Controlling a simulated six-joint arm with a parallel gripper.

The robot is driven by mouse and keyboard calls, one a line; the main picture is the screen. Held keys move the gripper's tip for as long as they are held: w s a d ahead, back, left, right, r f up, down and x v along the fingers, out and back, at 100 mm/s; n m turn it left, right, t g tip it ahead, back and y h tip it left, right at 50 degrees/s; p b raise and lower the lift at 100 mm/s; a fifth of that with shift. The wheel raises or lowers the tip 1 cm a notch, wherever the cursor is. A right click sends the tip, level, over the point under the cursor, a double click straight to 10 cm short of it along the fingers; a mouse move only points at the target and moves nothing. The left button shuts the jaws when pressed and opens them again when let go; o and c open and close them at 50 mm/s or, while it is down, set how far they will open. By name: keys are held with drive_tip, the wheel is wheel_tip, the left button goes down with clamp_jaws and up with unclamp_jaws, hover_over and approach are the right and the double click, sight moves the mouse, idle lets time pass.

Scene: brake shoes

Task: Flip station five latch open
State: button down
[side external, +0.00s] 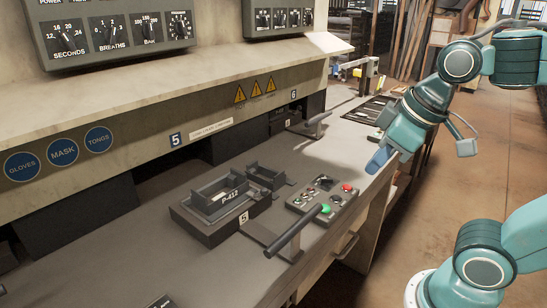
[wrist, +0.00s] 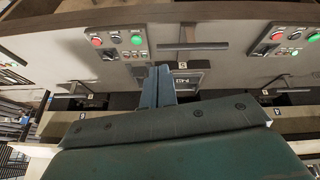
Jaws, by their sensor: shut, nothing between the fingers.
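The station five fixture (side external: 222,200) is a dark block marked P-412, beside a plate numbered 5 (side external: 243,217) in the side external view. A lever with a thick black handle (side external: 290,233) lies in front of it, near the bench's front edge. The handle also shows in the wrist view (wrist: 200,46), above the fingers in the picture. I cannot tell which part is the latch. My gripper (side external: 378,159) is shut and empty, above and to the right of the station five fixture, apart from the lever. In the wrist view, its fingers (wrist: 158,84) partly cover the station five area.
A control panel (side external: 322,198) with red and green buttons sits right of the station five lever. Station six has a similar lever (side external: 318,122) farther back. A pale ledge (side external: 180,85) overhangs the fixtures. The floor beside the bench is clear.

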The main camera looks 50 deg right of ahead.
drive_tip(key=w+a+n+g+h, duration=0.1)
drive_tip(key=w+a+n+g, duration=0.15)
drive_tip(key=w+n, duration=0.9)
drive_tip(key=w+a+f+n+g+h, duration=0.1)
drive_tip(key=w+a+f+n+g, duration=0.1)
drive_tip(key=w+a+f+n, duration=0.4)
drive_tip(key=shift+w+a+n+h, duration=0.35)
drive_tip(key=shift+w+a, duration=1.35)
drive_tip(key=shift+w, duration=0.8)
drive_tip(key=x, duration=0.9)
drive_tip(key=shift+d+f, duration=0.1)
drive_tip(key=shift+f, duration=0.3)
drive_tip(key=d, duration=0.2)
drive_tip(key=shift+w+d+r, duration=0.2)
drive_tip(key=shift+w+d, duration=0.15)
drive_tip(key=shift+w+d+r, duration=0.1)
drive_tip(key=shift+d+r, duration=0.05)
drive_tip(key=shift+d, duration=0.4)
